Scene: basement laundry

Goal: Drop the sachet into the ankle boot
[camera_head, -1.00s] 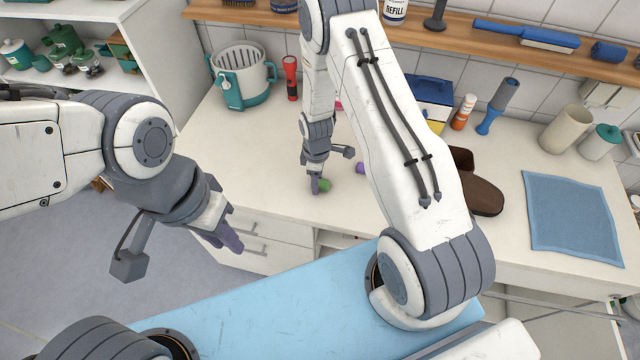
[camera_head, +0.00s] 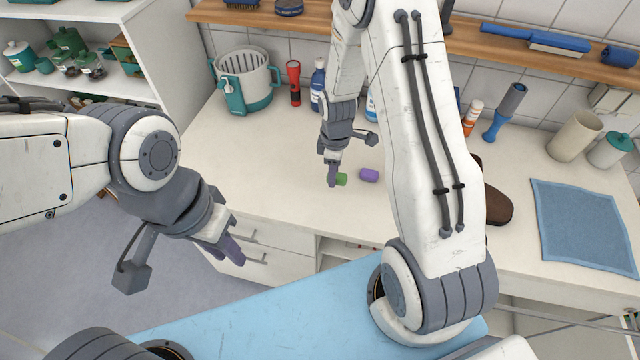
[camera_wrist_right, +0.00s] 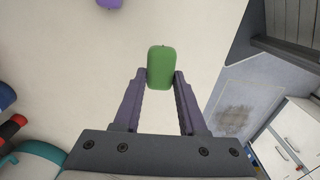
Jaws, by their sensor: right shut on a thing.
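A small green rounded packet (camera_head: 342,180) is held between the fingertips of my right gripper (camera_head: 334,178), low over the counter; I cannot tell whether it touches the surface. The right wrist view shows the green packet (camera_wrist_right: 160,68) between both fingers. A similar purple packet (camera_head: 369,175) lies on the counter just right of it. I cannot tell from looks which one is called the sachet. The brown ankle boot (camera_head: 497,205) is on the counter to the right, mostly hidden behind my right arm. My left gripper (camera_head: 228,250) hangs empty in front of the counter, its opening unclear.
A white and teal basket (camera_head: 245,80), a red flashlight (camera_head: 294,82) and a blue bottle (camera_head: 318,85) stand at the back. A blue cloth (camera_head: 583,225) lies at right, with a beige cup (camera_head: 574,135) behind it. The counter's left front is clear.

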